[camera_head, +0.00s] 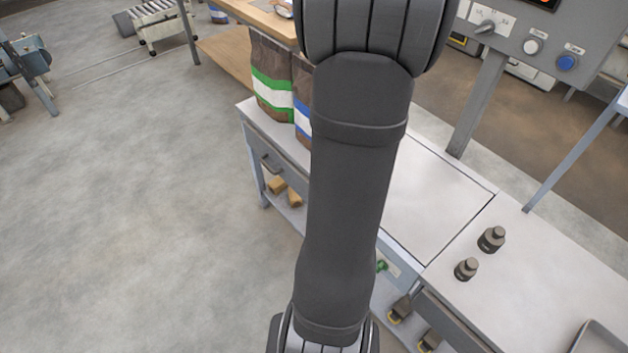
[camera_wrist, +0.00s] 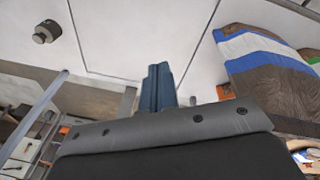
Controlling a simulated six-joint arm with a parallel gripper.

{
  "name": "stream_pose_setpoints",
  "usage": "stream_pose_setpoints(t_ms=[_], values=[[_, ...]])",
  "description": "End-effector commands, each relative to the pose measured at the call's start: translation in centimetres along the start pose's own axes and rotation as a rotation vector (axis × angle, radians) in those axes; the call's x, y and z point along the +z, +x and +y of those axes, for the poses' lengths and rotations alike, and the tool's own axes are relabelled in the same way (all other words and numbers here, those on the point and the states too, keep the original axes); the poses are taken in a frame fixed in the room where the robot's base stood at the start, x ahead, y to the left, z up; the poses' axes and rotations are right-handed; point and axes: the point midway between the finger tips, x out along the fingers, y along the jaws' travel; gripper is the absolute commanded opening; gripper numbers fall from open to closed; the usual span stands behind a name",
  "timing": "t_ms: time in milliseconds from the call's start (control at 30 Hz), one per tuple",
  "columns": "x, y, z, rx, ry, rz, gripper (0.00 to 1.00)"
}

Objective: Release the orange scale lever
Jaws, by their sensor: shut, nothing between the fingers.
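My gripper (camera_wrist: 159,86) shows in the wrist view as two dark blue-grey fingers closed together with nothing between them. It is over a pale metal worktop (camera_wrist: 130,40). A small orange piece (camera_wrist: 224,91) shows just right of the fingers, beside a brown bag (camera_wrist: 265,65) with blue and white stripes. It is partly hidden by my gripper's body, and I cannot tell whether it is the orange scale lever. A clear gap lies between it and the fingers. In the head view my arm hides the gripper, and no orange lever shows.
Brown bags with a green stripe (camera_head: 272,92) and a blue stripe (camera_head: 303,118) stand at the worktop's left end. Two dark weights (camera_head: 491,239) (camera_head: 466,269) stand on the right. A control panel (camera_head: 540,40) on a post rises behind. The worktop (camera_head: 430,200) between is bare.

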Motion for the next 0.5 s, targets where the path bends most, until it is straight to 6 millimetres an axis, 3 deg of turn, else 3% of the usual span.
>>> stream_pose_setpoints(t_ms=[100,500], values=[[0.2,2.9,-2.2,0.076,-0.073,-0.071,0.0],[1.7,11.4,-8.4,0.383,-0.305,-0.229,0.0]])
